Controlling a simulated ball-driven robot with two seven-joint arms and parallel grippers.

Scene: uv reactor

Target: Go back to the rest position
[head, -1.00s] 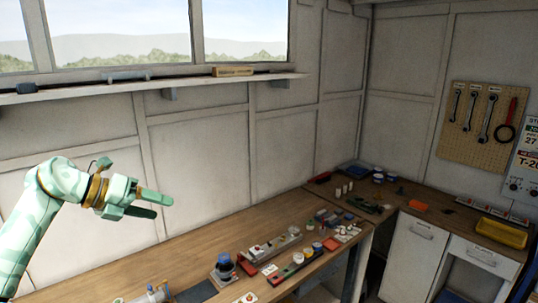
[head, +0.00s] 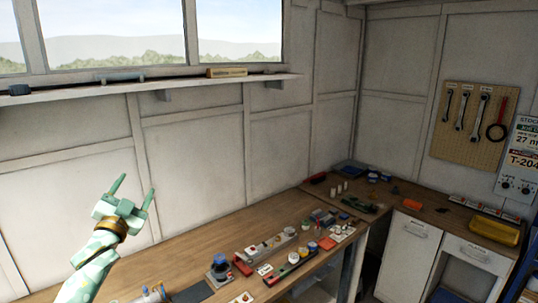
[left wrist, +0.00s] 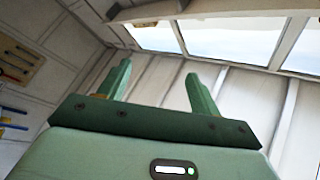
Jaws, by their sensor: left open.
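My left gripper (head: 134,186) is pale green, open and empty. In the head view it is raised above the left part of the workbench, in front of the wall panels, with its fingers pointing up. In the left wrist view its two green fingers (left wrist: 160,88) stand apart with only wall and window behind them. Nothing is near or between the fingers. My right gripper does not show in either view.
The wooden workbench (head: 190,252) carries a blue-capped container (head: 221,267), a red-and-grey fixture (head: 265,250) and several small parts. A shelf (head: 120,88) runs under the window. A pegboard (head: 470,125) with wrenches hangs at right. Air around the left gripper is clear.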

